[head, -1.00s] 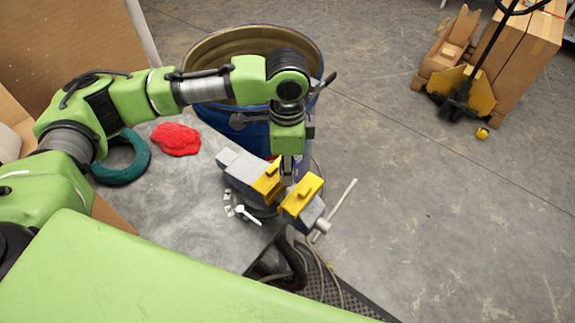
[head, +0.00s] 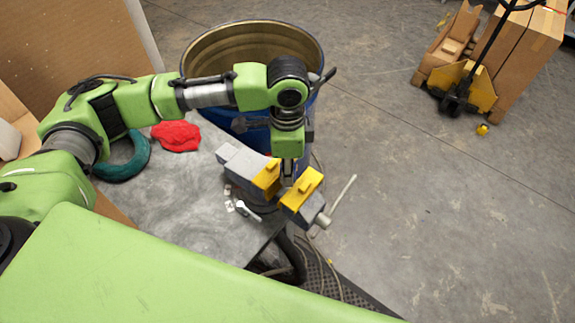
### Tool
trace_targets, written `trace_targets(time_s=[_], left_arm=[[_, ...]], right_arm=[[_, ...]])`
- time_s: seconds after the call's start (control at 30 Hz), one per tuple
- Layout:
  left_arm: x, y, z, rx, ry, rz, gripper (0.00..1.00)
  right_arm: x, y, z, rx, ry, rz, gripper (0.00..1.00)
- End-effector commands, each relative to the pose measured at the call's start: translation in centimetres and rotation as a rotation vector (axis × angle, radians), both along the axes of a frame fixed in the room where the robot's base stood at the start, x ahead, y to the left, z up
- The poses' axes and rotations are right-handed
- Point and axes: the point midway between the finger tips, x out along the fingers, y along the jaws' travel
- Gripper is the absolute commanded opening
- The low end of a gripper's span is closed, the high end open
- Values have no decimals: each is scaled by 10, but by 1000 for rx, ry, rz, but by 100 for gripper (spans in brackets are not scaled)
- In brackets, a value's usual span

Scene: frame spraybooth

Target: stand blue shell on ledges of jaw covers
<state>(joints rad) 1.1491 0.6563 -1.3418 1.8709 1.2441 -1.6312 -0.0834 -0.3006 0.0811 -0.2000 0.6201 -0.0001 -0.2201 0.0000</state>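The vise (head: 238,166) stands on the corner of the grey bench, with its jaws apart. Two yellow jaw covers sit on it, one on the rear jaw (head: 267,180) and one on the front jaw (head: 303,193). My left gripper (head: 288,178) points down above the gap between the covers. Its fingers are small and partly hidden, so I cannot tell whether they are open or hold anything. I cannot make out a blue shell. My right gripper is not in view.
A large blue drum (head: 230,50) stands open behind the vise. A red cloth (head: 176,136), a teal ring (head: 125,165) and small white items (head: 242,207) lie on the bench (head: 190,220). The vise handle (head: 338,200) sticks out right.

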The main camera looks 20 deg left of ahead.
Motion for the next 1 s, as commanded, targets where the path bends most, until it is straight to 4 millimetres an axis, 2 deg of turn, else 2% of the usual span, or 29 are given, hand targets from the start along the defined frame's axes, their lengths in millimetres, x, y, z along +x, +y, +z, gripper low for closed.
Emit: trace_targets(time_s=[0.53, 0.57, 0.6, 1.0], left_arm=[[0, 0, -7, -1, -1, -1, 2], [0, 0, -7, -1, -1, -1, 33], [0, 0, -7, -1, -1, -1, 43], [0, 0, -4, 0, -1, 0, 45]], right_arm=[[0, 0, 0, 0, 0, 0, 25], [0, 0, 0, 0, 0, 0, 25], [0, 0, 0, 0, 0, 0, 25], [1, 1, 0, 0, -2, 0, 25]])
